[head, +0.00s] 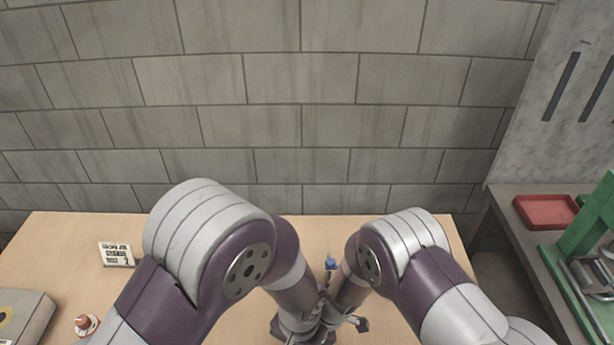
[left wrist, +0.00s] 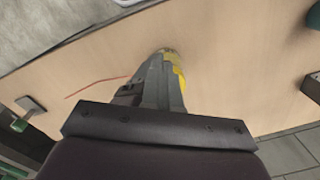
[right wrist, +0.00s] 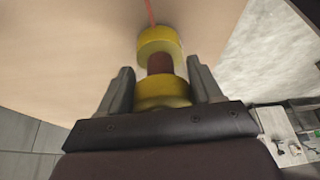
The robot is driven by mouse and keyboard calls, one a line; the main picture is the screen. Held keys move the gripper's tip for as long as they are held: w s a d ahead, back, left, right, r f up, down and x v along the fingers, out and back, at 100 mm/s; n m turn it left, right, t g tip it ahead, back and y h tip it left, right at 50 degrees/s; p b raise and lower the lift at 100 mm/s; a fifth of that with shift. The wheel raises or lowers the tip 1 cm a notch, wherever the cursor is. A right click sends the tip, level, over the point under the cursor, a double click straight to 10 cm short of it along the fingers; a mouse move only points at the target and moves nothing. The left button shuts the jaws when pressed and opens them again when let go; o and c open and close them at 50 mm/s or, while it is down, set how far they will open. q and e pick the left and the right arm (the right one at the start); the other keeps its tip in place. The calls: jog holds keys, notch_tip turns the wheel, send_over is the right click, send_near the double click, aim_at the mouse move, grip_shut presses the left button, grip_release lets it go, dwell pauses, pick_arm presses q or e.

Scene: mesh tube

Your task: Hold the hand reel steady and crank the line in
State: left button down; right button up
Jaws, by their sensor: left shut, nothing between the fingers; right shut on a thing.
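The hand reel has two yellow flanges and a reddish-brown core (right wrist: 160,63). In the right wrist view it sits between the two fingers of my right gripper (right wrist: 160,66), which is shut on it. A thin red line (right wrist: 149,12) runs away from its far flange. In the left wrist view the fingers of my left gripper (left wrist: 167,55) are together and empty. Yellow of the hand reel (left wrist: 179,75) shows just beside and behind them; I cannot tell whether they touch. The red line also shows left of them (left wrist: 95,87). In the head view my arms hide the reel; its crank is not clear.
On the wooden table (head: 60,240) are a printed card (head: 117,254), a small orange and white object (head: 87,324) and a grey box (head: 25,312). A small blue item (head: 331,263) shows between my arms. A side bench at right holds a red tray (head: 545,211) and a green machine (head: 585,240).

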pick_arm(q)
jog(key=shift+w, duration=0.65)
dwell(0.8)
jog(key=shift+a, duration=0.2)
jog(key=shift+w+a, duration=0.3)
jog(key=shift+a, duration=0.25)
jog(key=shift+w+a, duration=0.3)
jog(key=shift+a, duration=0.2)
jog(key=shift+w+a, duration=0.2)
dwell(0.5)
notch_tip(320, 180, up, 6)
jog(key=shift+s+a, duration=0.15)
jog(key=shift+a, duration=0.05)
dwell(0.4)
